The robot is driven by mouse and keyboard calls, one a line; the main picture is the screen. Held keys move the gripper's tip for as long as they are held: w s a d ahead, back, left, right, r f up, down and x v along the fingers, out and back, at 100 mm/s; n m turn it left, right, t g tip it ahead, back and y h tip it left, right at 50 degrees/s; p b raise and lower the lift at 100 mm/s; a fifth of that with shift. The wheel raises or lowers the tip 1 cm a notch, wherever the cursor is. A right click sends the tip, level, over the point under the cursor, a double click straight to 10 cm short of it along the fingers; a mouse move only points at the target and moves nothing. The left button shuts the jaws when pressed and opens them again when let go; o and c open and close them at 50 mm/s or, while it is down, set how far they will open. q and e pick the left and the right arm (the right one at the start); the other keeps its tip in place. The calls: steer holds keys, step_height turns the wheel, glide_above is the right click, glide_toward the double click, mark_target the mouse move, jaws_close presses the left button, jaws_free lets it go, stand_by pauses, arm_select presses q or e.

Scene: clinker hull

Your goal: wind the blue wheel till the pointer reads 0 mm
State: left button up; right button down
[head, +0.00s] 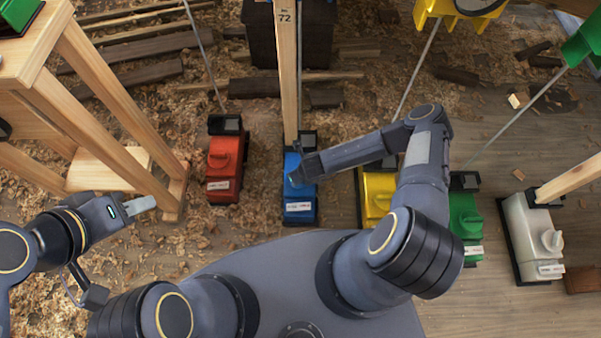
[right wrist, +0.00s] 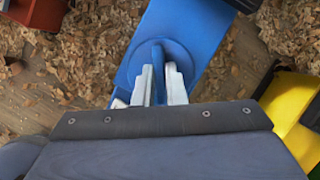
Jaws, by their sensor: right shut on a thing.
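The blue wheel shows in the right wrist view (right wrist: 178,62) as a round blue disc with an upright fin, on top of the blue unit (head: 300,207). My right gripper (right wrist: 158,82) has its two pale fingers on either side of the fin and is shut on it. In the head view my right arm covers most of the wheel. A pale post (head: 287,75) marked "72" rises from the blue unit toward the top edge; I cannot see a pointer or its reading. My left gripper (head: 143,205) hangs over the shavings at left, away from the wheel; its jaw gap cannot be made out.
A red unit (head: 224,160) stands left of the blue one. Yellow (head: 377,192), green (head: 464,215) and white (head: 532,235) units stand to the right. Rods rise from several units. A wooden trestle (head: 120,100) stands at left near my left gripper. Shavings and planks cover the floor.

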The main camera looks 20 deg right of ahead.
steer(key=c, duration=1.5)
jaws_free()
steer(key=shift+p+v, duration=1.6)
steer(key=shift+v, duration=2.3)
